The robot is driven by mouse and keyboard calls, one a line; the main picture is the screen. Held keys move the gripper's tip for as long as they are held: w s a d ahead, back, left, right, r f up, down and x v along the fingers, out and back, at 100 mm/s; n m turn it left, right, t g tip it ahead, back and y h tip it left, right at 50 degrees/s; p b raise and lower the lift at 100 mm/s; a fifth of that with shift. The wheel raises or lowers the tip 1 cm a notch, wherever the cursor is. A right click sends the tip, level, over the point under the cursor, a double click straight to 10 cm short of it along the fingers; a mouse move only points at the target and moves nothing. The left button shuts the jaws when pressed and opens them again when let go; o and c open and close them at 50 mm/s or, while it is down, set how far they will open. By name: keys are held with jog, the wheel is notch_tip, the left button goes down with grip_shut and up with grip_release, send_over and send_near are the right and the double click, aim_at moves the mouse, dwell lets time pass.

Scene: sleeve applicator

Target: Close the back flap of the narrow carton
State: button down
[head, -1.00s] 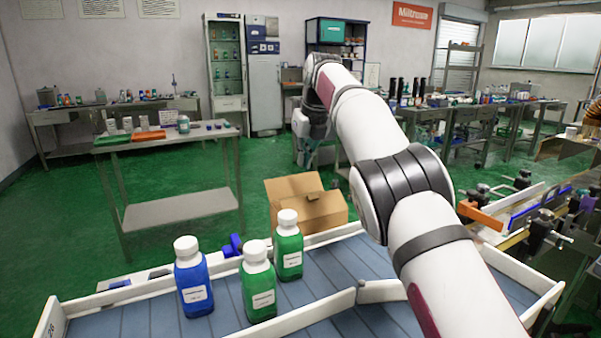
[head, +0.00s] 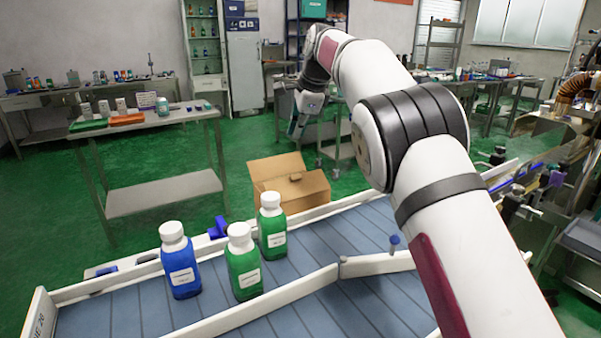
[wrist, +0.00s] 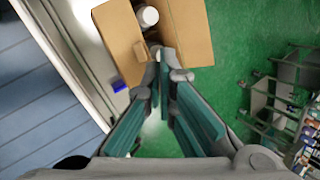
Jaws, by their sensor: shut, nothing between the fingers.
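The narrow carton (head: 308,190) is a small brown box beyond the conveyor's far wall in the head view. One wide flap (head: 277,167) stands raised at its far left side. A small tab shows at its top. In the wrist view, a tan panel (wrist: 117,42) and a second tan panel (wrist: 188,32) flank a dark gap with a white round cap (wrist: 148,16) in it. My gripper (head: 293,134) is shut and empty, above and behind the carton in the head view. In the wrist view its fingertips (wrist: 166,70) overlap the carton's near edge; contact cannot be told.
A blue bottle (head: 180,265) and two green bottles (head: 243,268) stand on the conveyor (head: 115,318), bordered by white walls. A blue object (head: 218,228) sits by the far wall. A metal table (head: 165,190) stands to the left. Green floor around the carton is clear.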

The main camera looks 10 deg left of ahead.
aim_at(298, 179)
jog(key=s+d+f+m+t+p, duration=0.1)
jog(key=s+d+m+p, duration=0.15)
jog(key=m, duration=1.35)
jog(key=s+d+f+m+t+p, duration=0.1)
jog(key=s+d+m+p, duration=0.15)
jog(key=m, duration=1.45)
jog(key=shift+n+y, duration=0.3)
jog(key=shift+y, duration=0.1)
jog(key=x, duration=0.9)
jog(key=b+x, duration=0.1)
jog(key=x, duration=0.3)
jog(key=shift+s+f, duration=0.15)
jog(key=shift+f, duration=0.5)
